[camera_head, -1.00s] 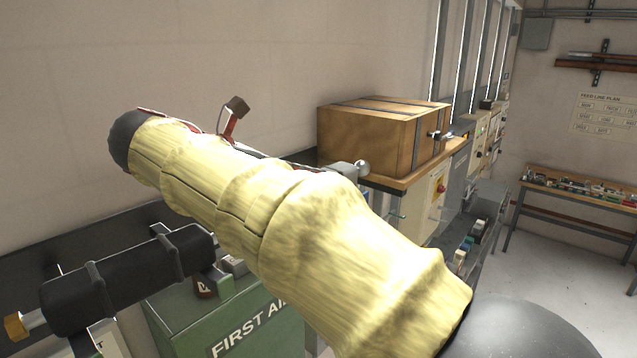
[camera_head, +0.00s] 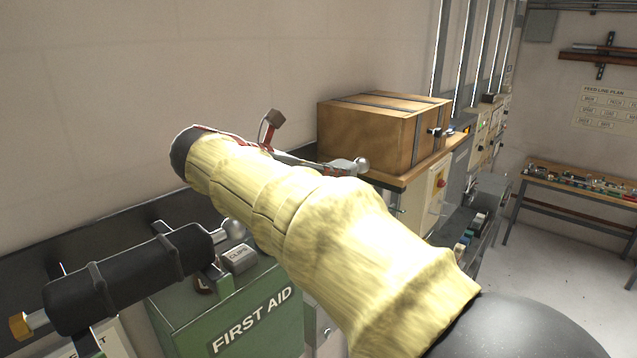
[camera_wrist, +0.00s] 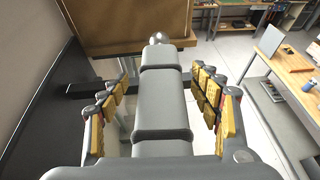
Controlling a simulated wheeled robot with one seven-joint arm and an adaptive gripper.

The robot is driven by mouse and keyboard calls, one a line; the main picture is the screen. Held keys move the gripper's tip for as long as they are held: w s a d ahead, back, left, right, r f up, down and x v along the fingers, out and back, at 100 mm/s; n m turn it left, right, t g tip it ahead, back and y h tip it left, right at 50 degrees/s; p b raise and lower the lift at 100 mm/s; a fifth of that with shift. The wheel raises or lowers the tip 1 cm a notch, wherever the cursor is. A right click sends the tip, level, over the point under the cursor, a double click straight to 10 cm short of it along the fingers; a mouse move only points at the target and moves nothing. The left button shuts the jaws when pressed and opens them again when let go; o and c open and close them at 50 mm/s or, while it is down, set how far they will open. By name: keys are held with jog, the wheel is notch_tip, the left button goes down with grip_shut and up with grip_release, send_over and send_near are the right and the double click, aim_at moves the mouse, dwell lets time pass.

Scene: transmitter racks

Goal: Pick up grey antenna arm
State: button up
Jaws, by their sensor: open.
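The grey antenna arm (camera_wrist: 160,115) lies lengthwise in the middle of the wrist view, a stepped grey bar with a silver ball at its far end. Gaps show between the pads and the bar.
A wooden box (camera_head: 375,130) stands just beyond the ball end. A black padded cylinder (camera_head: 130,278) lies on supports at left, beside a green first aid box (camera_head: 235,315). The wall runs close along the left. A workbench (camera_head: 575,190) stands at far right.

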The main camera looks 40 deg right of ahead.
jog(key=shift+c, duration=0.9)
jog(key=c, duration=1.4)
jog(key=shift+c, duration=0.2)
jog(key=shift+r, duration=0.1)
jog(key=shift+c, duration=0.2)
